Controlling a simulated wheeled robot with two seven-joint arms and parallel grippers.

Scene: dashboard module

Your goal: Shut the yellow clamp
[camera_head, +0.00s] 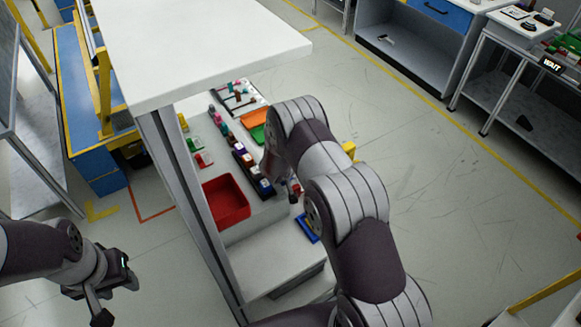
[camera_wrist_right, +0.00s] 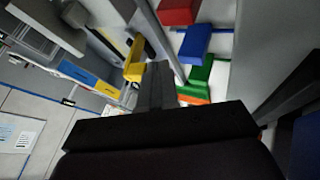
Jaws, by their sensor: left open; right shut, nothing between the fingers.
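A yellow part (camera_wrist_right: 134,60), which looks like the yellow clamp's handle, shows in the right wrist view just left of my right gripper's fingertips. I cannot tell whether they touch or how far the clamp is open. My right gripper (camera_wrist_right: 157,75) is shut with nothing between its fingers. In the head view my right arm hides most of its own hand. A yellow piece (camera_head: 349,150) shows beyond that arm; I cannot tell whether it is the same part. My left gripper (camera_head: 112,293) is open and empty at the lower left, away from the bench.
Red (camera_wrist_right: 177,12), blue (camera_wrist_right: 195,43), green (camera_wrist_right: 195,77) and orange (camera_wrist_right: 193,99) parts sit close to the right of the right fingers. A red bin (camera_head: 226,201) stands on the bench below a white overhead panel (camera_head: 210,45). Open floor lies to the right.

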